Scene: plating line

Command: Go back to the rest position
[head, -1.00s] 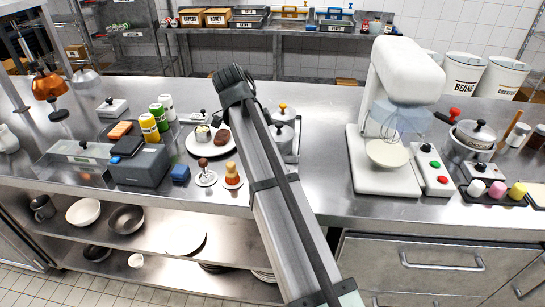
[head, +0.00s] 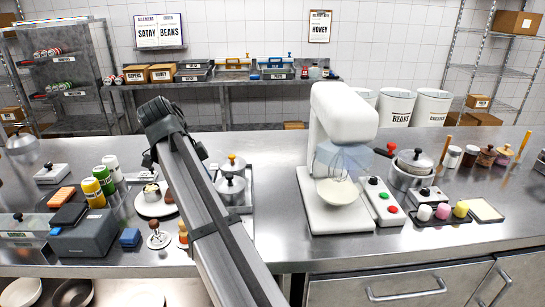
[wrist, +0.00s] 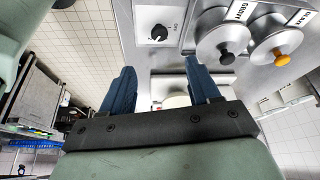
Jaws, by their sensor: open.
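My gripper shows in the wrist view (wrist: 160,85) with its two blue fingers apart and nothing between them. In the head view my arm slants up from the bottom centre toward the upper left, over the counter; the fingers cannot be made out there. A white plate (head: 147,207) with food on it lies just left of the arm, partly hidden by it. Two lidded pots stand right of the arm; in the wrist view they are the gravy pot (wrist: 222,42) with a black knob and the glaze pot (wrist: 275,42) with an orange knob.
A white stand mixer (head: 335,115) stands right of the arm, beside a button box (head: 380,200). Spice bottles (head: 93,192), a grey box (head: 85,235) and a blue block (head: 130,237) crowd the left. The counter behind the mixer has some bare room.

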